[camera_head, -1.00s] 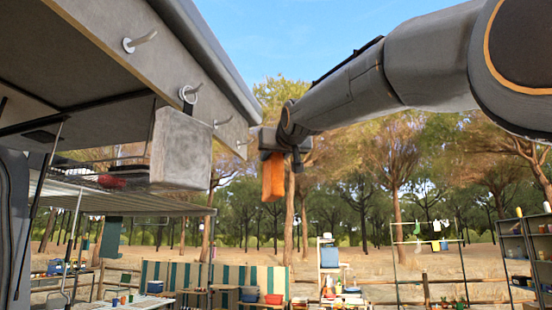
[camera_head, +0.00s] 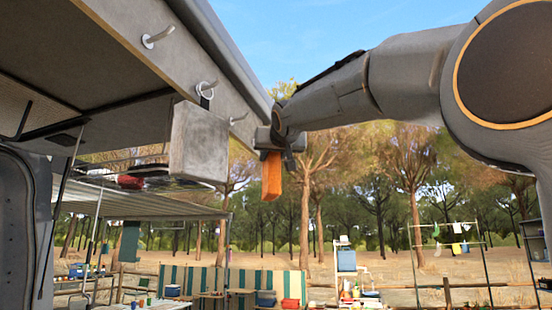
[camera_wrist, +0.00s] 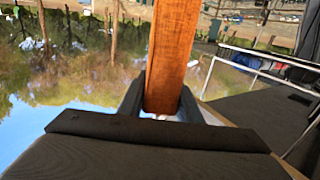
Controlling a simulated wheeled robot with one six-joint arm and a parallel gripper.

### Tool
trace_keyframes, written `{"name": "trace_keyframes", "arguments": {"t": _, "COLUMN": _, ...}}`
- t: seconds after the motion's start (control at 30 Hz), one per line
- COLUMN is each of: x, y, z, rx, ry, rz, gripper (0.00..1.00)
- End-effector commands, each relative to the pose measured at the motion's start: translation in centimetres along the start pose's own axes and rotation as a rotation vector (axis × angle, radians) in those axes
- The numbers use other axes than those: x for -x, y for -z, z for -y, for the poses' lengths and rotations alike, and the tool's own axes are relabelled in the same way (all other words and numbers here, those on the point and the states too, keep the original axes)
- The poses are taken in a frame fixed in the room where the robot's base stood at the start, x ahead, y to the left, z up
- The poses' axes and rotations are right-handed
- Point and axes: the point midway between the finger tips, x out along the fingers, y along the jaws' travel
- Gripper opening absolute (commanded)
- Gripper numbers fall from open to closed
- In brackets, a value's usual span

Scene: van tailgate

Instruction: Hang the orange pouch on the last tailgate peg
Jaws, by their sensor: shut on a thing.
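The orange pouch (camera_head: 271,178) hangs upright below my gripper (camera_head: 277,147), near the far end of the tailgate. In the wrist view, the pouch (camera_wrist: 172,48) sits between the two dark fingers of my gripper (camera_wrist: 160,102), which is shut on it. The tailgate (camera_head: 185,60) slopes away from upper left to centre, with a row of light pegs: a near peg (camera_head: 158,38), a second peg (camera_head: 208,86) and a third peg (camera_head: 239,118). No peg shows beyond the third; my gripper covers that end of the edge. The pouch's loop is not visible.
A grey box-shaped bag (camera_head: 199,143) hangs from the second peg, left of the pouch. Open air lies right of and below the pouch; shelves and trees stand far behind.

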Motion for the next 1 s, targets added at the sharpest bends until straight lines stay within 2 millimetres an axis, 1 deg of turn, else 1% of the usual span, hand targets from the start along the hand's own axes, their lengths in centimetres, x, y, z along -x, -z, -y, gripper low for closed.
{"name": "trace_keyframes", "arguments": {"t": 0.47, "x": -1.3, "y": -0.2, "z": 2.4, "rx": 0.001, "ry": 0.002, "rz": -0.002, "gripper": 0.00}}
{"name": "trace_keyframes", "arguments": {"t": 0.7, "x": -1.8, "y": -1.2, "z": 3.0, "rx": -0.001, "ry": 0.001, "rz": -0.001, "gripper": 0.00}}
{"name": "trace_keyframes", "arguments": {"t": 1.0, "x": -1.9, "y": -1.6, "z": 3.3, "rx": 0.000, "ry": 0.001, "rz": -0.001, "gripper": 0.00}}
